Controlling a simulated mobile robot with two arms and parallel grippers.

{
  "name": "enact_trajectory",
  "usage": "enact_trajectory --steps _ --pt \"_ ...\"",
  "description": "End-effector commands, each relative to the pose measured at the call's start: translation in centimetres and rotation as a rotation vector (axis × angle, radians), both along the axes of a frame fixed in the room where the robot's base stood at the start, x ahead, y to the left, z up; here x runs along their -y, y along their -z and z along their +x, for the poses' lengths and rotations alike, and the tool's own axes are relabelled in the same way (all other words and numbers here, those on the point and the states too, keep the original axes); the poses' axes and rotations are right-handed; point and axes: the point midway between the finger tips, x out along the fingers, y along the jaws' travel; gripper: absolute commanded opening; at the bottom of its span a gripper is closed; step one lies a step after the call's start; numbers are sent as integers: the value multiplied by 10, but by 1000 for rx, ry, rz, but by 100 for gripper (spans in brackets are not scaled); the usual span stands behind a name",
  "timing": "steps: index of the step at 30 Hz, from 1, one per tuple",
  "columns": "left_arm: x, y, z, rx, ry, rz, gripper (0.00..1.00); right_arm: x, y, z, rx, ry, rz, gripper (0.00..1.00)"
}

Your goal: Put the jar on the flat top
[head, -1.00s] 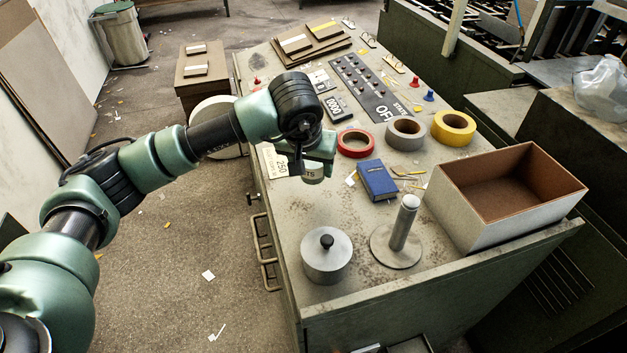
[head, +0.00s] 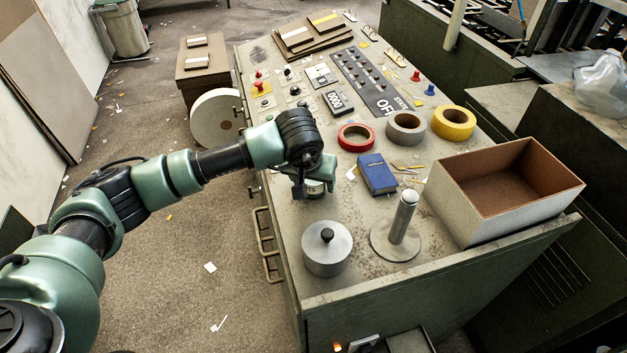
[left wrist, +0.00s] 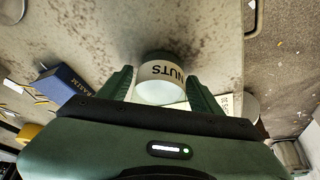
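A small jar (head: 315,187) with a pale label sits between the fingers of my left gripper (head: 308,182), low over the left side of the console's flat top (head: 284,213). In the left wrist view, the jar (left wrist: 160,80) shows the word NUTS on its label, upside down. Whether the jar's base touches the top cannot be told. My right gripper is not in view.
A knobbed grey cylinder (head: 327,258) and a post on a round base (head: 402,222) stand near the front. Right of the jar are a blue book (head: 376,175), tape rolls (head: 405,130) and an open box (head: 470,225). Bare top lies between jar and cylinder.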

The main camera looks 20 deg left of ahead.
Motion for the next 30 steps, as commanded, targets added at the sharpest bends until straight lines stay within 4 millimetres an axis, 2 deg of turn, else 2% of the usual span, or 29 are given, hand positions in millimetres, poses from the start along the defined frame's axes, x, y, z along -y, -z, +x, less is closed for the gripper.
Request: enact_trajectory --steps 10,14,17,24,30 --pt "0 -2 0 0 0 0 76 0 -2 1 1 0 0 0" --pt "0 -8 -1 3 0 0 76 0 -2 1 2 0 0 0" --pt "0 -23 -8 5 1 0 76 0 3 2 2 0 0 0" --pt "1 -71 -29 7 0 -1 76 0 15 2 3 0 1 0" --pt "2 -101 -43 3 0 -1 76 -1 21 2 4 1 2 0"
